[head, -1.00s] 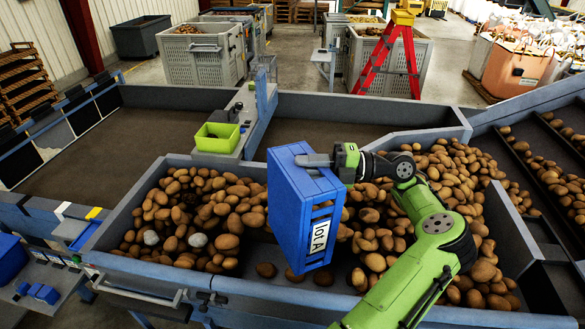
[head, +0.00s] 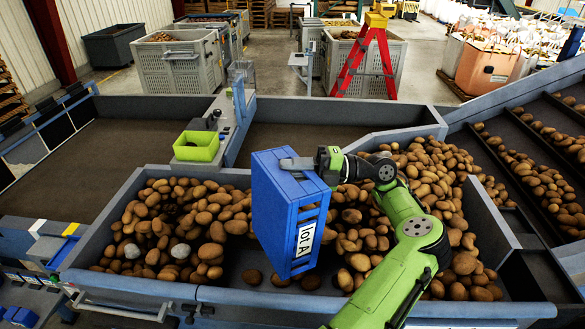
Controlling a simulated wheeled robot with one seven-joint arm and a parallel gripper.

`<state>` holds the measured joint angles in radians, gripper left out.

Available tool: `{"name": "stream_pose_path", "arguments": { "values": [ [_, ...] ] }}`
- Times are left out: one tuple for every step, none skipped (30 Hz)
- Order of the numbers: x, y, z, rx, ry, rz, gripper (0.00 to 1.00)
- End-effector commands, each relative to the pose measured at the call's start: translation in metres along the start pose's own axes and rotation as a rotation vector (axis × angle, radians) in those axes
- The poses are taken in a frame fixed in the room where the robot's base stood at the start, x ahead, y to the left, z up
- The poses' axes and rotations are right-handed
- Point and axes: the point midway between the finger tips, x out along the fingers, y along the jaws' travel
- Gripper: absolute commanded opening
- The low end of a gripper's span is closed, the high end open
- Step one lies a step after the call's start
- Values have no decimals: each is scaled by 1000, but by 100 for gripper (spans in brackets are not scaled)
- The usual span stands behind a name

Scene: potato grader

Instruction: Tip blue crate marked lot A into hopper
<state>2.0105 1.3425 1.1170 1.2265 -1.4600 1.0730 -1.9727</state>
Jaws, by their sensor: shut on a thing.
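The blue crate (head: 272,213) with a white "lot A" label (head: 306,239) hangs tilted on its side over the hopper (head: 215,296). Its closed bottom faces left and up, and the labelled wall faces me. My gripper (head: 297,164) is shut on the crate's upper right edge. The hopper holds many potatoes (head: 185,211) to the left of the crate and more to its right. A few single potatoes lie on the bare hopper floor near the crate's lower end. The inside of the crate is hidden from this view.
A small lime-green bin (head: 196,146) stands on the divider behind the hopper. A red stepladder (head: 372,62) and grey crates (head: 181,68) of potatoes stand at the back. Sloping lanes (head: 540,175) with potatoes run at the right. The dark belt at the back left is clear.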

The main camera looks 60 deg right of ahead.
Motion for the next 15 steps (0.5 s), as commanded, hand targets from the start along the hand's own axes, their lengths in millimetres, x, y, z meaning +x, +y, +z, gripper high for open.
{"name": "stream_pose_path", "arguments": {
  "values": [
    [0,1,0,-1,0,1,0],
    [0,1,0,-1,0,1,0],
    [0,3,0,-3,0,1,0],
    [1,7,0,-5,0,1,0],
    [1,11,0,-5,0,1,0],
    [2,19,0,-7,0,1,0],
    [2,24,-1,-7,0,1,0],
    [3,30,-1,-6,0,2,0],
    [4,38,-1,-6,0,2,0],
    [4,42,-1,-5,0,2,0],
    [4,46,-1,-4,0,2,0],
    [4,49,-2,-3,0,1,0],
    [4,50,-2,-2,0,1,0],
    [5,51,-2,-2,0,0,0],
    [6,50,-2,-4,0,-7,0]
  ]
}}
